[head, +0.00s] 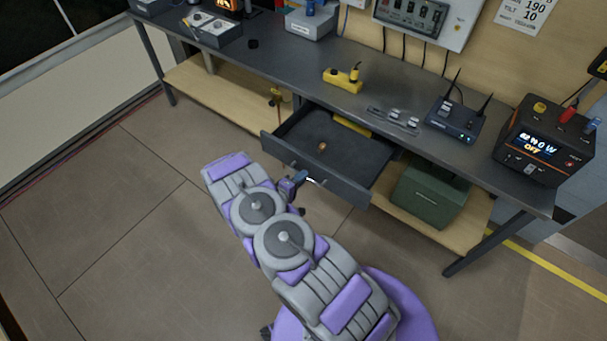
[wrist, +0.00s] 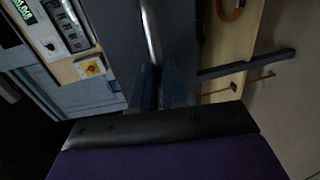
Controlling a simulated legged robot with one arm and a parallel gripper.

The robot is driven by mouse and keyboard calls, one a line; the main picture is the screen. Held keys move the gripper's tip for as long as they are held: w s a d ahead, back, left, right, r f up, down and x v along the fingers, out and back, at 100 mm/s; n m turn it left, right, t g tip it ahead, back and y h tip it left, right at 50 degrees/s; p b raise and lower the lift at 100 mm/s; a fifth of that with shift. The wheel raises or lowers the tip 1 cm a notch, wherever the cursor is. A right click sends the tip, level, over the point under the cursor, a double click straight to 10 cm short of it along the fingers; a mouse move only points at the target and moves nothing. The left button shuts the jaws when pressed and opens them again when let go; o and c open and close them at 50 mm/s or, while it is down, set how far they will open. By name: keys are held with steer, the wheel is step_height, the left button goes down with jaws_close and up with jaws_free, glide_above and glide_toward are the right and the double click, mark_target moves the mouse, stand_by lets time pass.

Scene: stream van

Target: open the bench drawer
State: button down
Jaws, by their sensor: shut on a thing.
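The bench drawer (head: 335,187) is pulled well out from under the dark workbench, and its dark inside shows from above in the head view. A small orange-brown item lies in it (head: 322,146), and something yellow (head: 352,125) shows at its back. My gripper (head: 302,180) is at the drawer's front, shut on the drawer's handle. A short bright piece of the handle (head: 316,182) shows beside the fingers. In the wrist view the metal handle bar (wrist: 151,35) runs down between my gripper's two dark fingers (wrist: 160,82). The fingers hide the rest of the grip.
The workbench top (head: 290,75) carries a yellow device (head: 343,79), a router with antennas (head: 454,118) and a power unit (head: 545,142). A green box (head: 430,195) stands on the lower shelf, right of the drawer. The floor (head: 110,215) left of my arm is clear.

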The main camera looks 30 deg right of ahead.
steer(key=shift+w+d, duration=0.15)
steer(key=c, duration=1.4)
jaws_free()
steer(key=shift+w+d+f, duration=0.1)
steer(key=shift+d+f, duration=0.1)
steer(key=shift+d, duration=0.45)
steer(key=shift+o, duration=1.2)
steer(key=shift+d, duration=0.1)
steer(key=p+v, duration=0.2)
steer(key=v, duration=1.6)
steer(key=shift+w+a+r, duration=0.1)
steer(key=shift+a, duration=0.25)
steer(key=shift+w, duration=0.1)
